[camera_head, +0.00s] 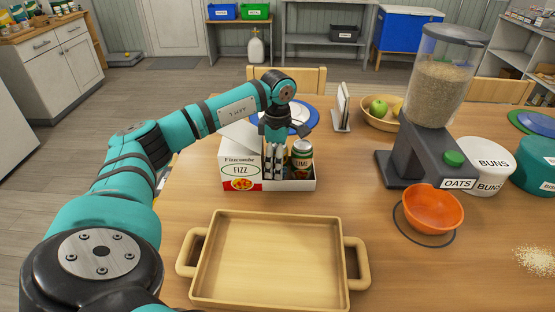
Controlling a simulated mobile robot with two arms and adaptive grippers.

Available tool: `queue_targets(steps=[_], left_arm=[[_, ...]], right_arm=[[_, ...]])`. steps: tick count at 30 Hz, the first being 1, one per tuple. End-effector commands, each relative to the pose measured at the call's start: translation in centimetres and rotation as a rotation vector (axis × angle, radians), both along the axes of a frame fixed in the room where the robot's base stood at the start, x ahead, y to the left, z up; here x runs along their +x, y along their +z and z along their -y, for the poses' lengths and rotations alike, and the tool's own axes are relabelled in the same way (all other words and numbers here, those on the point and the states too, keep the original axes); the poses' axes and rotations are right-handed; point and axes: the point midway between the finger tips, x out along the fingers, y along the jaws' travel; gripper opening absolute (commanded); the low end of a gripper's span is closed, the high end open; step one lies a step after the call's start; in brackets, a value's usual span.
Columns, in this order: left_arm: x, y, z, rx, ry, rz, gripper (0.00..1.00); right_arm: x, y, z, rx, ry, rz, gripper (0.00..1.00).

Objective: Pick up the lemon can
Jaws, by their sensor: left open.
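A white and red "Fizzcombe FIZZ" carton (241,172) stands on the table with its low open tray part on the right. A dark green can (301,158) with a pale, lettered label stands upright in the tray; its small print is hard to read, so I cannot tell if it is the lemon can. My left gripper (272,172) points down into the tray, just left of this can, with its jaws open. Whether anything stands between or behind the fingers is hidden. My right gripper is not in view.
A wooden tray (198,268) with handles lies in front of the carton. To the right are an oats dispenser (407,168), an orange bowl (434,222) and a white BUNS canister (490,178). A tablet-like stand (342,108) and a fruit bowl (372,118) are behind.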

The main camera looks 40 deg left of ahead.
Motion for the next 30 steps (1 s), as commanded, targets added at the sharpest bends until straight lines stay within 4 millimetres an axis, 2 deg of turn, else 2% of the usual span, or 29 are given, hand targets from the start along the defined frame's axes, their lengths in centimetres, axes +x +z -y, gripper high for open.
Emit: queue_targets(steps=[2, 18, 30], left_arm=[[0.01, 0.01, 0.01, 0.0, 0.0, 0.0, 0.78], [0.0, 0.05, 0.02, -0.001, 0.0, -0.001, 0.07], [0.08, 0.77, 0.01, -0.001, 0.0, 0.003, 0.06]], right_arm=[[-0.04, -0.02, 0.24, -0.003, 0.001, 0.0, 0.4], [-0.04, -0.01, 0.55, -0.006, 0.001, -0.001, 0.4], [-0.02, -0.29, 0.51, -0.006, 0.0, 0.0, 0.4]])
